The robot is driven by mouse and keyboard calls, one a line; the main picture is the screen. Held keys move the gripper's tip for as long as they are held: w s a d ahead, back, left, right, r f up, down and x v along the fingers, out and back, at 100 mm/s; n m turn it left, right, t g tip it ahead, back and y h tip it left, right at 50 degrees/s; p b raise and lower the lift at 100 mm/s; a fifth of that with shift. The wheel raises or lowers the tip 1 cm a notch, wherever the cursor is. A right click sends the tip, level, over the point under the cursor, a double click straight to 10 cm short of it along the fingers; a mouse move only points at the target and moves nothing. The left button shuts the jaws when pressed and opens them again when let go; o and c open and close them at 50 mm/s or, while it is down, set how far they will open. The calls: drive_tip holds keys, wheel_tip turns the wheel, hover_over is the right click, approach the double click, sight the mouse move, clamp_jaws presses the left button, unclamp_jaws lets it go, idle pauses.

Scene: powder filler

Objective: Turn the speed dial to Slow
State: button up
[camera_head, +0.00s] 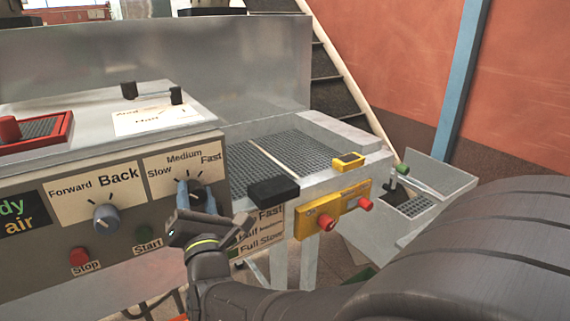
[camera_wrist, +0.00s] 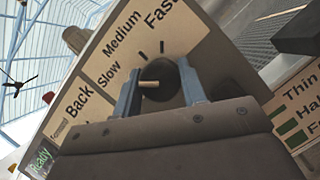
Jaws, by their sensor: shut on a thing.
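The speed dial (camera_head: 196,187) is a dark round knob on the front panel, under a label plate (camera_head: 184,163) reading Slow, Medium and Fast. My gripper (camera_head: 197,195) has its two blue fingers on either side of the dial and is shut on it. In the wrist view the dial (camera_wrist: 165,85) sits between the fingertips, with its tan pointer (camera_wrist: 149,84) toward the left finger, on the side of the word Slow (camera_wrist: 109,75). Dark tick marks show above the dial, toward Medium and Fast. The fingers partly hide the dial in the head view.
A black block (camera_head: 273,190) and a yellow box with red knobs (camera_head: 333,210) are to the right.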

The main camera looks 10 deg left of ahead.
drive_tip(key=o, duration=1)
drive_tip(key=v, duration=0.7)
drive_tip(key=shift+s+d, duration=0.15)
drive_tip(key=shift+s, duration=0.1)
drive_tip(key=x, duration=0.7)
drive_tip(key=shift+w, duration=0.25)
drive_tip(key=shift+a, duration=0.2)
drive_tip(key=shift+m, duration=0.6)
